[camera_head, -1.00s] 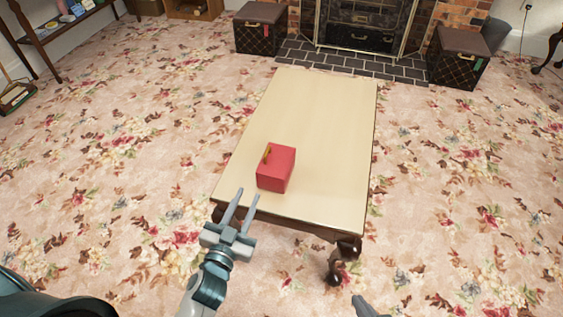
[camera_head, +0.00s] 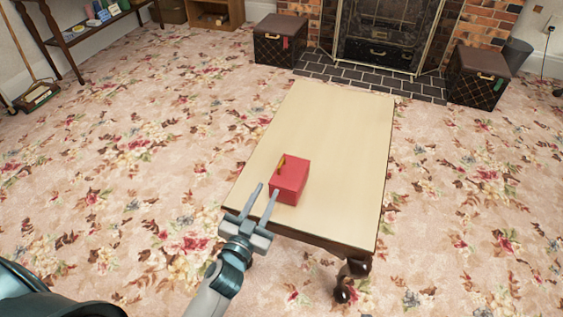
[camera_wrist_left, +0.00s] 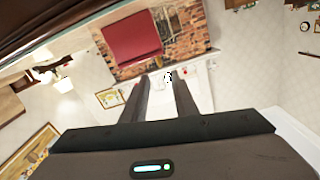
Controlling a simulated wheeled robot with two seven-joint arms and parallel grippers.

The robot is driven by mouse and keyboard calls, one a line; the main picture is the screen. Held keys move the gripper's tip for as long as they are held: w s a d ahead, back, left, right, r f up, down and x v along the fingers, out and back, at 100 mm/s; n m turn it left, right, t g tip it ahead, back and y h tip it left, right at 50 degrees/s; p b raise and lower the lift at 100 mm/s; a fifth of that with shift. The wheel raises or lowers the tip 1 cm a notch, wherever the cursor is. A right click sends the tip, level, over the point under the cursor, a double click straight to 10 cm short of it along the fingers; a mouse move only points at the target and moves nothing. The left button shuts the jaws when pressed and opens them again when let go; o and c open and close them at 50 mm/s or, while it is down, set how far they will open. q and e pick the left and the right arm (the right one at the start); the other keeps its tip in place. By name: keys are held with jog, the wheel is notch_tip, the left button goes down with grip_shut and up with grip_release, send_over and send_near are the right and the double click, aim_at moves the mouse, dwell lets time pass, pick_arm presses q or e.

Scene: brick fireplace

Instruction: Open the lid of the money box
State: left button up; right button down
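The money box is a small red box (camera_head: 288,183) near the front end of a pale-topped wooden table (camera_head: 325,135). A narrow gold-coloured piece (camera_head: 281,164) lies along the left side of its top. The lid looks closed. My left gripper (camera_head: 267,189) is open, its two fingers apart and pointing at the box's front left side. The right finger looks close to the box; I cannot tell whether it touches. In the left wrist view, which looks upside down, the red box (camera_wrist_left: 132,38) shows beyond the empty fingers (camera_wrist_left: 162,85). My right gripper is out of view.
The tabletop behind and right of the box is clear. A brick fireplace with a metal screen (camera_head: 385,35) stands at the back, with a dark trunk to its left (camera_head: 280,40) and another to its right (camera_head: 478,75). Open floral carpet surrounds the table.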

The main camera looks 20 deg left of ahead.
aim_at(281, 162)
pick_arm(q)
jog(key=w, duration=1.3)
jog(key=shift+d, duration=0.3)
jog(key=shift+c, duration=0.2)
grip_shut()
